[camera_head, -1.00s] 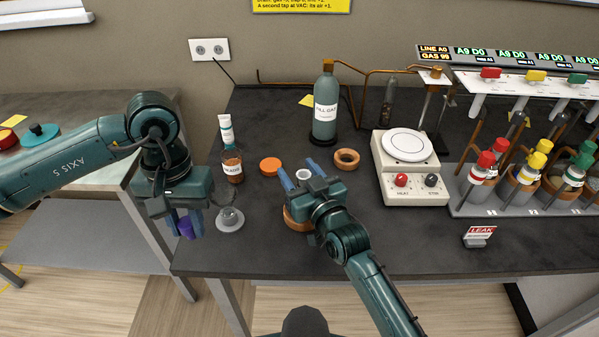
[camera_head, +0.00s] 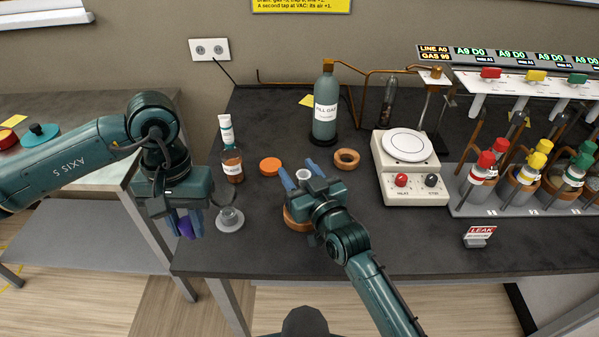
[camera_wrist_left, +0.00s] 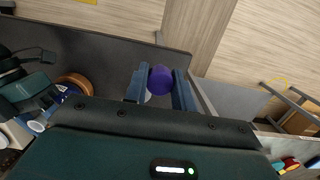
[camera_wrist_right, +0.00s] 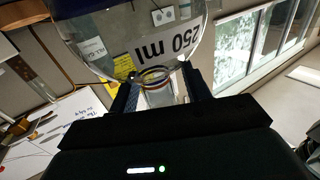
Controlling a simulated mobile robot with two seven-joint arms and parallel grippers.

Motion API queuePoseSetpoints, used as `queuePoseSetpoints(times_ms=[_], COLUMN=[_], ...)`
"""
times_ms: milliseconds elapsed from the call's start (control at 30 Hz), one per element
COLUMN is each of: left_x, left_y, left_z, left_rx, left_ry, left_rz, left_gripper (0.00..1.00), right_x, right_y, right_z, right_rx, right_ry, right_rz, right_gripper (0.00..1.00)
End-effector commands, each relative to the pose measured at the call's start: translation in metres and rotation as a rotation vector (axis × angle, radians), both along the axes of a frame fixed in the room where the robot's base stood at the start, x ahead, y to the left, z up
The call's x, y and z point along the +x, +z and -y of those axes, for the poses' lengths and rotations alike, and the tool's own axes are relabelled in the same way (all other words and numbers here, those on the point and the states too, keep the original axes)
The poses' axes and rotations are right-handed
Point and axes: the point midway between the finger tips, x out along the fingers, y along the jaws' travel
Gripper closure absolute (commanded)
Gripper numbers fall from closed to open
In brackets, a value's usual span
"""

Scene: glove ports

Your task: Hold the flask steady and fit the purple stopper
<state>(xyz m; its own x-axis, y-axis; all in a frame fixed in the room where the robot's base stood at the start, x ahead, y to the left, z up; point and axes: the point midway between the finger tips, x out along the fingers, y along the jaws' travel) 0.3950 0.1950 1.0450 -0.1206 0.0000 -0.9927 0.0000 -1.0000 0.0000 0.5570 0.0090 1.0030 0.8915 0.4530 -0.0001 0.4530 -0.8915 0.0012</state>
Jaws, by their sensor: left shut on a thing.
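The purple stopper (camera_head: 187,227) is between the fingers of my left gripper (camera_head: 184,224), which is shut on it and points down, in front of the bench's left edge. The stopper also shows in the left wrist view (camera_wrist_left: 160,80). The clear round flask, marked 250 ml, fills the top of the right wrist view (camera_wrist_right: 150,40). Its neck lies between the fingers of my right gripper (camera_wrist_right: 162,88), which look spread around it. In the head view my right gripper (camera_head: 301,175) hides most of the flask; a pale round mouth (camera_head: 304,174) shows between the fingers.
A cork ring (camera_head: 297,222) shows under my right gripper. A grey-based piece (camera_head: 230,222) stands close beside my left gripper. An amber bottle (camera_head: 232,167), an orange disc (camera_head: 270,165), a second ring (camera_head: 347,158) and a hotplate (camera_head: 406,165) stand behind. The front right bench is mostly clear.

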Motion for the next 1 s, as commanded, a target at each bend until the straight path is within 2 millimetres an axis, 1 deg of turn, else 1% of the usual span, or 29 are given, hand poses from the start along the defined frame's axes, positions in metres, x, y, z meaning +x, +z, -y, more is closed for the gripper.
queuePoseSetpoints(times_ms=[267,367,467,700,800,900,1000], left_x=[0.000,0.000,0.000,0.000,0.000,0.000,0.000], left_y=[0.000,0.000,0.000,0.000,0.000,0.000,0.000], left_z=[0.000,0.000,0.000,0.000,0.000,0.000,0.000], left_rx=[0.000,0.000,0.000,0.000,0.000,0.000,0.000], left_ry=[0.000,0.000,0.000,0.000,0.000,0.000,0.000], left_rz=[0.000,0.000,0.000,0.000,0.000,0.000,0.000], left_gripper=[0.95,0.95,0.95,0.95,0.95,0.95,0.95], right_x=[-0.001,-0.006,-0.019,-0.065,-0.082,-0.095,-0.103], right_y=[0.000,-0.001,-0.002,-0.001,-0.001,-0.001,-0.001], right_z=[0.000,0.003,0.010,0.033,0.042,0.048,0.052], right_rx=[0.000,0.000,-0.001,-0.002,-0.001,-0.001,-0.001], right_ry=[0.000,0.000,0.000,0.000,0.000,0.000,0.000], right_rz=[0.000,-0.001,-0.002,-0.002,-0.003,-0.002,-0.002], right_gripper=[0.49,0.49,0.49,0.49,0.49,0.49,0.49])
